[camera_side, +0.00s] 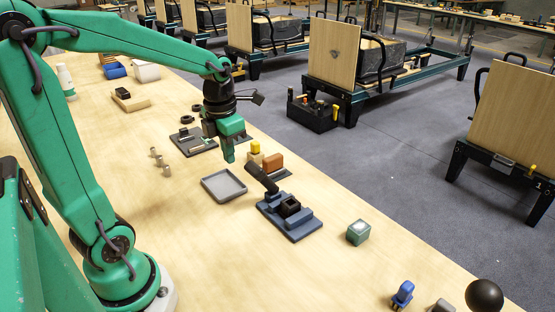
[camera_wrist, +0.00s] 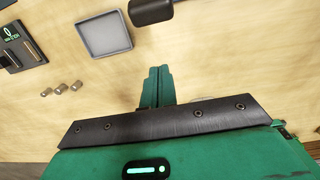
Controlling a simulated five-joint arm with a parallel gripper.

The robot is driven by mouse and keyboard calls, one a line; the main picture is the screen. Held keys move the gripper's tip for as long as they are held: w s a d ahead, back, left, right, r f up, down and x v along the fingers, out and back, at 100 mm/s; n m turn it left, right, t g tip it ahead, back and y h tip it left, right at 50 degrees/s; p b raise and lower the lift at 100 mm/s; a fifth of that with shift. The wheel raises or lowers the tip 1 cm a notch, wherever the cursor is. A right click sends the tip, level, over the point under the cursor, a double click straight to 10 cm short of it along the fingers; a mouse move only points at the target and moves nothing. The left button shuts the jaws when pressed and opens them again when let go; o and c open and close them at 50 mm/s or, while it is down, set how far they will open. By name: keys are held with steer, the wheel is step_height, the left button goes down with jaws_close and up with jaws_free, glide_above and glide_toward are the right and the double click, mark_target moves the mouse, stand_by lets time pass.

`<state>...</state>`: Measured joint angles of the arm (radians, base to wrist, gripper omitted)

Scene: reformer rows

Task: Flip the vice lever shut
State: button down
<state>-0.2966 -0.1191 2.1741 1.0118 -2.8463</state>
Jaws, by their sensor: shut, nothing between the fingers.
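The vice (camera_side: 291,219) is a blue-grey base on the table with a dark block (camera_side: 289,207) between its raised parts. Its black lever (camera_side: 262,178) stands tilted up from the base, its thick end toward the upper left. In the wrist view a dark rounded piece, likely the lever's end (camera_wrist: 150,10), shows at the top edge; the vice body is out of that view. My green gripper (camera_side: 229,156) points down, shut and empty, left of and above the lever's end in the side view. Its fingers lie together in the wrist view (camera_wrist: 157,86), apart from the dark piece.
A grey tray (camera_side: 224,186) lies left of the vice and shows in the wrist view (camera_wrist: 104,36). An orange-brown block (camera_side: 272,162) stands behind the lever. A green-grey cube (camera_side: 358,232) sits to the right. Several small metal cylinders (camera_side: 160,160) stand left.

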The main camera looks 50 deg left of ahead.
mark_target(264, 180)
steer(key=w+f, duration=0.4)
steer(key=f, duration=0.3)
steer(key=shift+w, duration=0.15)
stand_by(0.4)
steer(key=shift+f, duration=0.1)
